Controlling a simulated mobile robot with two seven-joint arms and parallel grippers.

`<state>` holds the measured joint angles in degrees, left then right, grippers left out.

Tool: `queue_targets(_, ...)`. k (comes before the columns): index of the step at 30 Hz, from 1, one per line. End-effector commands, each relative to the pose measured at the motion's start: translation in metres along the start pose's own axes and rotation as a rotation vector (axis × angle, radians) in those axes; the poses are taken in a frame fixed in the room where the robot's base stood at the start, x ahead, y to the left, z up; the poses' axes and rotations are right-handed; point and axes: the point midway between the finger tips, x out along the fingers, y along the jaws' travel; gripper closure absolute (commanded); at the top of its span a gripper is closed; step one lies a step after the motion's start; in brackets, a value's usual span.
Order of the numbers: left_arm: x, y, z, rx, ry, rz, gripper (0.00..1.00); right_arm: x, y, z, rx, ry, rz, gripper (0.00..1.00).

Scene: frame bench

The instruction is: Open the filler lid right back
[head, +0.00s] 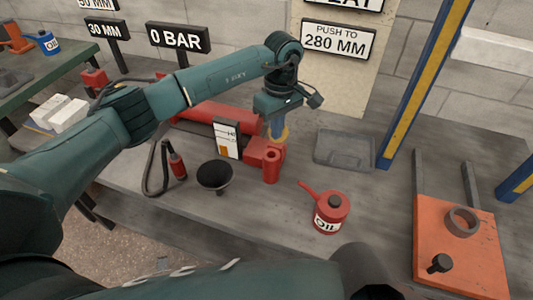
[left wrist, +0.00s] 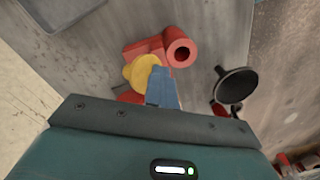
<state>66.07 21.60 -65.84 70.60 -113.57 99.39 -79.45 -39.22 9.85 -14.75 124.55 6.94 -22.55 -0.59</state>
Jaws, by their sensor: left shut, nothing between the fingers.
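A red pump body (head: 262,152) lies on the bench, with an upright red cylinder (head: 271,168) at its front. A round yellow lid (head: 285,136) sits at the back of the red body, partly behind my fingers. In the left wrist view the yellow lid (left wrist: 141,72) shows as a disc over the red part (left wrist: 150,50). My left gripper (head: 277,136) points down with blue fingers shut and empty. In the left wrist view its fingertips (left wrist: 161,72) overlap the lid's edge; I cannot tell whether they touch it. The lid's angle and hinge are unclear. My right gripper is not in view.
A black funnel (head: 214,175) and a red oil can (head: 329,212) stand in front. A grey tray (head: 344,150) lies right of the pump, a white card (head: 226,138) stands left. An orange plate (head: 455,255) is at far right, beyond a striped post (head: 424,84).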

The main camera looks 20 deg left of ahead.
Motion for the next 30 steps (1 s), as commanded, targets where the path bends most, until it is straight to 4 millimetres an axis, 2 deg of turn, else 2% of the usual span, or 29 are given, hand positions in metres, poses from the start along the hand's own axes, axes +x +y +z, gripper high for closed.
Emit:
queue_targets(1,-0.02,0.015,-0.015,-0.025,0.035,0.085,1.0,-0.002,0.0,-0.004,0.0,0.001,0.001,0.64)
queue_targets(3,-0.026,0.015,-0.015,-0.026,0.035,0.085,1.0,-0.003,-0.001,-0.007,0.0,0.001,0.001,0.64)
queue_targets(24,-0.079,0.009,-0.007,-0.014,0.029,0.074,1.0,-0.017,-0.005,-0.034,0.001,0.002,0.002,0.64)
queue_targets(30,-0.085,0.009,-0.007,-0.013,0.028,0.072,1.0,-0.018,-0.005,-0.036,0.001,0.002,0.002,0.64)
